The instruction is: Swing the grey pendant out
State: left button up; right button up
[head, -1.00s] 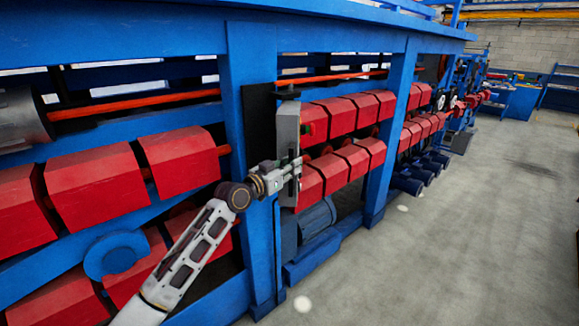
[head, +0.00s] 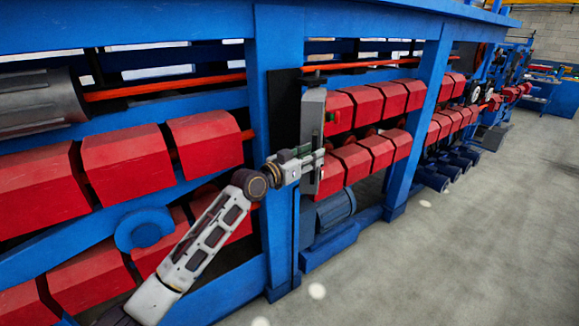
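The grey pendant (head: 312,112) is a tall, narrow box hanging beside a blue upright post, in front of a dark panel. It has a green part and a small red part on its right side. My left gripper (head: 312,164) is at the lower half of the pendant, its fingers reaching across the pendant's face from the left. The fingers overlap the pendant in the picture. I cannot tell whether they are closed on it or only beside it. My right gripper is not in view.
The blue machine frame (head: 274,190) fills the left and middle, with rows of red rollers (head: 125,160) behind my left arm. A blue motor (head: 335,207) sits low beneath the pendant. The grey floor (head: 460,250) at the right is open.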

pick_arm(q)
jog(key=v, duration=0.9)
jog(key=shift+s, duration=0.3)
jog(key=shift+a, duration=0.1)
jog(key=shift+f, duration=0.1)
